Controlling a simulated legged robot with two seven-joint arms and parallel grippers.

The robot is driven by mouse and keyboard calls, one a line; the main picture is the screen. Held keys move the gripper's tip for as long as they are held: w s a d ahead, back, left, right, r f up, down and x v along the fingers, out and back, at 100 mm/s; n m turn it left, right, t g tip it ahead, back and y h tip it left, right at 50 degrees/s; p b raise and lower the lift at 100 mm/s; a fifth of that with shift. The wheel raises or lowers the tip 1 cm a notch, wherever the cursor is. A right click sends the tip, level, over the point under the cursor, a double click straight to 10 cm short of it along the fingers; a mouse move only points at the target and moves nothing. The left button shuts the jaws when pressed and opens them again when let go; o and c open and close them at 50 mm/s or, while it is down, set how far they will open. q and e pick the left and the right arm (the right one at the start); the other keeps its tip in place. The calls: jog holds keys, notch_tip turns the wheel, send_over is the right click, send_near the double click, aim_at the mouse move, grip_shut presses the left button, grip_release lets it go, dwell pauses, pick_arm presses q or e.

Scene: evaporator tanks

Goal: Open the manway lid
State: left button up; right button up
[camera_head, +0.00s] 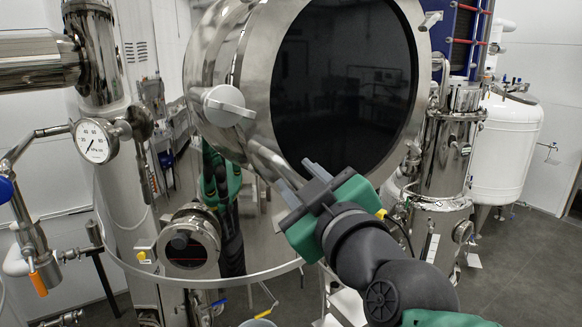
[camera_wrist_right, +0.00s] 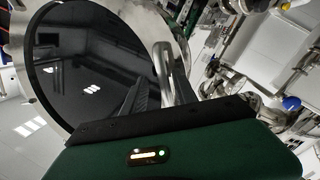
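The manway (camera_head: 345,75) faces me as a big round dark, glossy disc in a wide polished steel ring on the tank. I cannot tell whether the disc is the lid's face or an opening. A steel bar handle (camera_head: 265,158) slopes down from a round grey knob (camera_head: 228,106) at the ring's left side. My right gripper (camera_head: 302,178) is at the bar's lower end, its two fingers apart with the bar's end near the gap. Contact is unclear. My left gripper is not in view.
A pressure gauge (camera_head: 95,141) and piping stand at the left. A small round sight port (camera_head: 189,243) sits below the manway. Steel vessels (camera_head: 447,150) and a white tank (camera_head: 505,145) stand at the right. Grey floor (camera_head: 530,260) shows lower right.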

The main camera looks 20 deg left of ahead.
jog(key=shift+w+a+f, duration=0.1)
jog(key=shift+a, duration=0.5)
jog(key=shift+s+a, duration=0.1)
jog(key=shift+s, duration=0.3)
jog(key=shift+s+r, duration=0.2)
jog(key=shift+s, duration=0.05)
jog(key=shift+c, duration=1.2)
jog(key=shift+d, duration=0.3)
grip_shut()
jog(key=shift+w+d+f, duration=0.1)
jog(key=shift+w+d, duration=0.05)
jog(key=shift+w, duration=0.05)
jog(key=shift+s+f, duration=0.1)
